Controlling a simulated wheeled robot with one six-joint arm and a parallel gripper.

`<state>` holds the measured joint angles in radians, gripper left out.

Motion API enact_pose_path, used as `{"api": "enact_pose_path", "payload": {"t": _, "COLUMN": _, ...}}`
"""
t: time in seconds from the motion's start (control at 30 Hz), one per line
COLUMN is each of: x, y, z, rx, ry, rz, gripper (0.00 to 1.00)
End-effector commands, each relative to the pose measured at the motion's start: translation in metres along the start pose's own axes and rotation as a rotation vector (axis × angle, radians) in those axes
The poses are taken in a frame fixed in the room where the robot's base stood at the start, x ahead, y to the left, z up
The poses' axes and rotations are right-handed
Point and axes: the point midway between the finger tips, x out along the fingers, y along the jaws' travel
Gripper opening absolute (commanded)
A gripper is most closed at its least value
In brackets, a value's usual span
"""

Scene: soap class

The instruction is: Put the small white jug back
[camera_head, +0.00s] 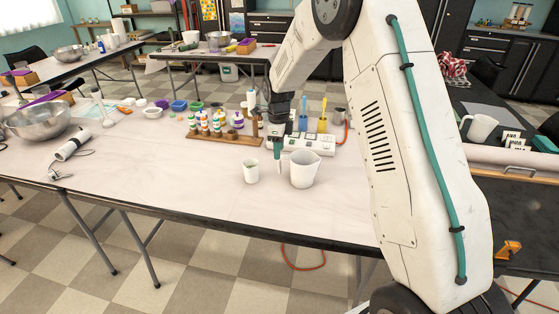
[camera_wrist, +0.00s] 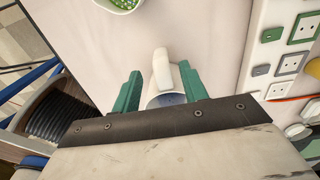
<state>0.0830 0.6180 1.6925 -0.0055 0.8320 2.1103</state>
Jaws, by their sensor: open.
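The small white jug (camera_head: 304,169) stands upright near the front edge of the table, with its spout to the right and its handle to the left. My gripper (camera_head: 277,150) points down above the handle side of the jug. In the wrist view, the handle (camera_wrist: 162,72) shows between the two spread green fingers of my gripper (camera_wrist: 160,88), with a gap on both sides. Part of the jug's body and rim is hidden behind my gripper's palm there.
A white cup (camera_head: 251,171) stands left of the jug; its green contents show in the wrist view (camera_wrist: 122,3). A power strip (camera_head: 310,144) and a wooden bottle rack (camera_head: 222,138) are behind. Another white jug (camera_head: 481,128) stands on the right.

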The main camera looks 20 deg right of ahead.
Motion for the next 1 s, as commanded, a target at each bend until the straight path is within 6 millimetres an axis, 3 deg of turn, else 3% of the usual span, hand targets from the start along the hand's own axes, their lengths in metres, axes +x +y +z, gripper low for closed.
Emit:
{"api": "enact_pose_path", "payload": {"t": 0.2, "x": -0.034, "y": 0.000, "z": 0.000, "rx": 0.000, "ry": -0.001, "rz": -0.001, "gripper": 0.43}}
{"api": "enact_pose_path", "payload": {"t": 0.43, "x": -0.044, "y": 0.001, "z": 0.000, "rx": -0.007, "ry": -0.001, "rz": -0.001, "gripper": 0.43}}
{"api": "enact_pose_path", "payload": {"t": 0.57, "x": -0.068, "y": 0.015, "z": -0.006, "rx": -0.097, "ry": -0.005, "rz": -0.009, "gripper": 0.43}}
{"api": "enact_pose_path", "payload": {"t": 0.67, "x": -0.105, "y": 0.041, "z": -0.017, "rx": -0.258, "ry": -0.009, "rz": -0.021, "gripper": 0.43}}
{"api": "enact_pose_path", "payload": {"t": 0.8, "x": -0.159, "y": 0.096, "z": -0.042, "rx": -0.561, "ry": -0.011, "rz": -0.038, "gripper": 0.43}}
{"api": "enact_pose_path", "payload": {"t": 1.0, "x": -0.213, "y": 0.180, "z": -0.087, "rx": -1.005, "ry": -0.005, "rz": -0.063, "gripper": 0.43}}
